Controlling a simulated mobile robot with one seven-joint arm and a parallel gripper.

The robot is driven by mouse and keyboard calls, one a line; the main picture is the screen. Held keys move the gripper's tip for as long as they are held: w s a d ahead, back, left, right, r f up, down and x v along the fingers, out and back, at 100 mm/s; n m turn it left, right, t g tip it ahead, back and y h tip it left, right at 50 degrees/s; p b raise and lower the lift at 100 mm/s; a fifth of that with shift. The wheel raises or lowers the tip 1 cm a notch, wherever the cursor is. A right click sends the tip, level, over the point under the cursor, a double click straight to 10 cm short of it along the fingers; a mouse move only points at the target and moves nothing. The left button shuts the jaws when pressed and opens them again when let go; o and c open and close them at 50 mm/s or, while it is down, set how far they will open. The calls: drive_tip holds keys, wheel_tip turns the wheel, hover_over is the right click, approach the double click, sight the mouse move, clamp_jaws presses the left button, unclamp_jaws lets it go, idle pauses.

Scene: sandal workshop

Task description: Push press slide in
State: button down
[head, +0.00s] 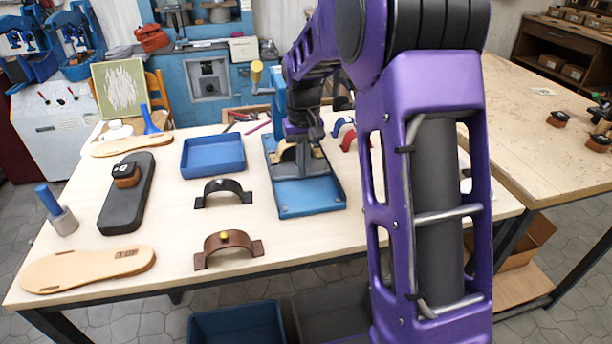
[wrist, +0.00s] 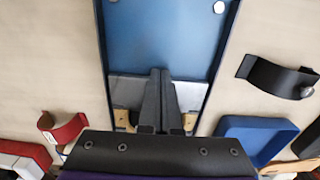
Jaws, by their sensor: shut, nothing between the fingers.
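The blue press (head: 312,200) stands on the light wooden table, its low-railed bed reaching toward the front edge. Its slide (head: 292,171), a grey metal plate, sits toward the back of the bed. In the wrist view the slide (wrist: 127,88) shows on both sides of my fingers, with the bare blue bed (wrist: 160,35) beyond. A tan strap (head: 283,151) is at the slide; its ends show beside my fingers. My gripper (wrist: 160,72) is shut and empty, over the slide. I cannot tell whether it touches. My arm partly hides the press.
A blue tray (head: 213,156) lies left of the press. A black strap (head: 222,192) and a brown strap (head: 228,248) lie in front of the tray. Red and blue straps lie close to the press's right side. Tan soles (head: 88,269) lie at the left. Table space before the press is clear.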

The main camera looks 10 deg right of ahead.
drive_tip(key=shift+w+p, duration=0.85)
drive_tip(key=shift+w, duration=0.75)
drive_tip(key=r+p, duration=0.2)
drive_tip(key=r, duration=0.1)
drive_tip(key=r+p, duration=0.1)
drive_tip(key=r, duration=0.1)
drive_tip(key=shift+s, duration=0.25)
drive_tip(key=shift+s+r, duration=0.1)
drive_tip(key=shift+r, duration=0.95)
